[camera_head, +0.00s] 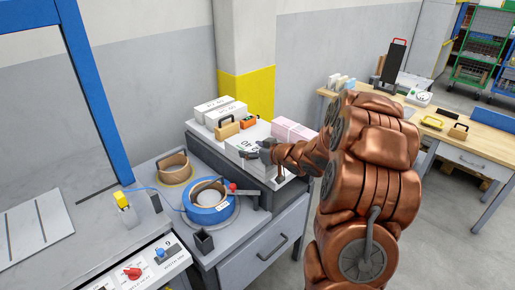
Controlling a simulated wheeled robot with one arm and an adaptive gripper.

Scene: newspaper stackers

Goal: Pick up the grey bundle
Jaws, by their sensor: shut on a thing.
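The grey bundle (243,147), a pale block with dark print on its top, is at the middle of the side cabinet's top. My gripper (262,153) is at its right end, shut on it. The copper arm reaches in from the right. The fingers are small and dark here, and their far side is hidden. I cannot tell whether the bundle is lifted off the surface.
A pink bundle (293,131) lies just behind, to the right. White bundles (222,110), a tan block with a handle (227,128) and an orange device (249,121) stand behind. A blue strap roll (208,213) sits in front. A wooden workbench (480,138) stands at right.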

